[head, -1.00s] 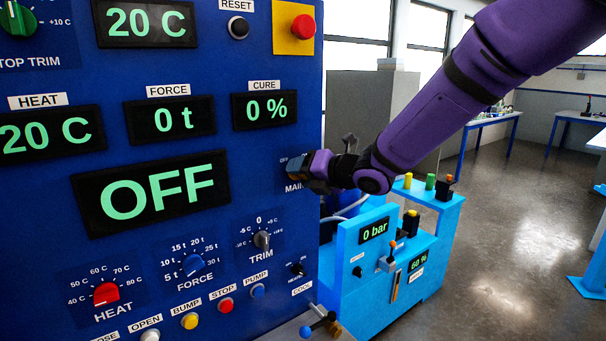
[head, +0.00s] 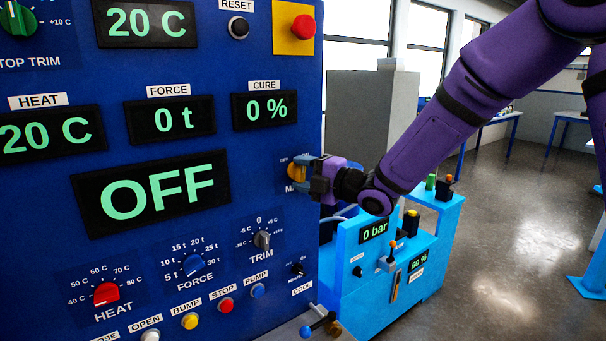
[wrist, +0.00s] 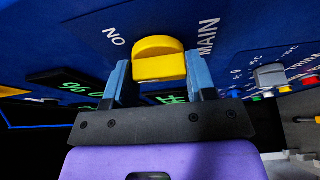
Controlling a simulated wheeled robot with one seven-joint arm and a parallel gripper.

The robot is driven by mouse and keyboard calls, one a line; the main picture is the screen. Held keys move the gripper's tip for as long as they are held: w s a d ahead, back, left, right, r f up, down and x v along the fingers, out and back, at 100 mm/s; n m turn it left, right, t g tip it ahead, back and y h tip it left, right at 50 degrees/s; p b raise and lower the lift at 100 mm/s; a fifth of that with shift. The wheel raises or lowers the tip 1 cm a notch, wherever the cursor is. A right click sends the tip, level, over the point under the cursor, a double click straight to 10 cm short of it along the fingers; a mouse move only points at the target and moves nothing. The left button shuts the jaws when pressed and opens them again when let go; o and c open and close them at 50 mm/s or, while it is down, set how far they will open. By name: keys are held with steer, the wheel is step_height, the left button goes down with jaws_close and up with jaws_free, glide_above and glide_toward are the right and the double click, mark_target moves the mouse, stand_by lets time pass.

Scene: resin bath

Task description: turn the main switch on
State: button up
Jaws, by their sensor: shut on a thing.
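The main switch (wrist: 158,58) is a yellow rotary knob on the blue panel. In the wrist view it sits between the two blue fingers of my gripper (wrist: 160,78), with the words MAIN and NO beside it. In the head view the knob (head: 296,172) shows at the panel's right edge, partly covered by my gripper (head: 304,172). My gripper is shut on the knob. The large display (head: 150,193) reads OFF in green. The knob's exact pointing direction is hard to tell.
The panel (head: 245,190) carries several other knobs and push buttons below, and a red stop button (head: 303,27) on a yellow plate above. A light-blue pump unit (head: 345,260) stands just right of the panel, under my arm. Open floor (head: 500,260) lies to the right.

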steer(key=m, duration=0.2)
steer(key=m+t, duration=0.1)
steer(key=m, duration=0.1)
steer(key=shift+f+m+t+y, duration=0.1)
steer(key=shift+m+t+y, duration=0.2)
steer(key=shift+m+y, duration=0.1)
steer(key=shift+m+t, duration=0.9)
steer(key=shift+m, duration=1.3)
steer(key=o, duration=0.9)
steer(key=shift+o, duration=0.2)
steer(key=shift+d, duration=0.1)
steer(key=v, duration=1)
steer(key=shift+s+d+f, duration=0.2)
steer(key=shift+s, duration=0.05)
